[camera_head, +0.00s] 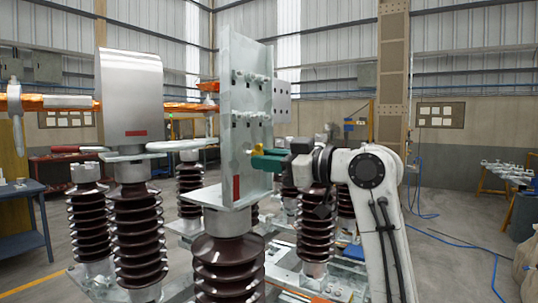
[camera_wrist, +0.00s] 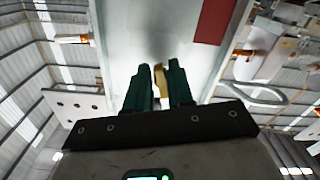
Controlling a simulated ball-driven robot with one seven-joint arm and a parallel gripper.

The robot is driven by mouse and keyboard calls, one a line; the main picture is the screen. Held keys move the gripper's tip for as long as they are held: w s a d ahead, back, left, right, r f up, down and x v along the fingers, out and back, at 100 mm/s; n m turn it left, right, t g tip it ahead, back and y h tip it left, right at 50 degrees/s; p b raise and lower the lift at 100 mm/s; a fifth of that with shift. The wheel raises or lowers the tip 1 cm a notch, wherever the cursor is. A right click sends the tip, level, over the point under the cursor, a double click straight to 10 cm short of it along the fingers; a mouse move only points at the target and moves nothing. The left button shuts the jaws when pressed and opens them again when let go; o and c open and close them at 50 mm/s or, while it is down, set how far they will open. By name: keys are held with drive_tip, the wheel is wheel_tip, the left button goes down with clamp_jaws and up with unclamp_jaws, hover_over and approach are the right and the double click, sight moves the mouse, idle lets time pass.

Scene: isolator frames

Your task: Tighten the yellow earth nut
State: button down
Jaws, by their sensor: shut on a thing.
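The yellow earth nut (camera_head: 258,149) shows as a small yellow piece at the face of the upright grey metal plate (camera_head: 232,130). In the wrist view the yellow nut (camera_wrist: 160,77) stands between the two green fingers of my gripper (camera_wrist: 159,82), close against the plate (camera_wrist: 120,40). My gripper (camera_head: 262,160) reaches in from the right in the head view, and its fingers are shut on the nut. The fingers hide part of the nut, and I cannot see its thread or how far it is seated.
Ribbed brown insulators (camera_head: 228,270) stand below the plate and around it. A curved metal shield (camera_head: 131,100) rises to the left. Bolts (camera_head: 252,78) stick out of the plate above my gripper. A blue hose (camera_head: 465,245) lies on the open floor at right.

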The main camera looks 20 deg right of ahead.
drive_tip(key=shift+f+m+p, duration=0.2)
drive_tip(key=shift+m+p, duration=0.1)
drive_tip(key=shift+m, duration=0.5)
drive_tip(key=c, duration=1)
unclamp_jaws()
drive_tip(key=shift+r, duration=0.1)
drive_tip(key=shift+s, duration=0.1)
drive_tip(key=b+v, duration=0.3)
drive_tip(key=v, duration=0.7)
drive_tip(key=shift+s+d, duration=0.25)
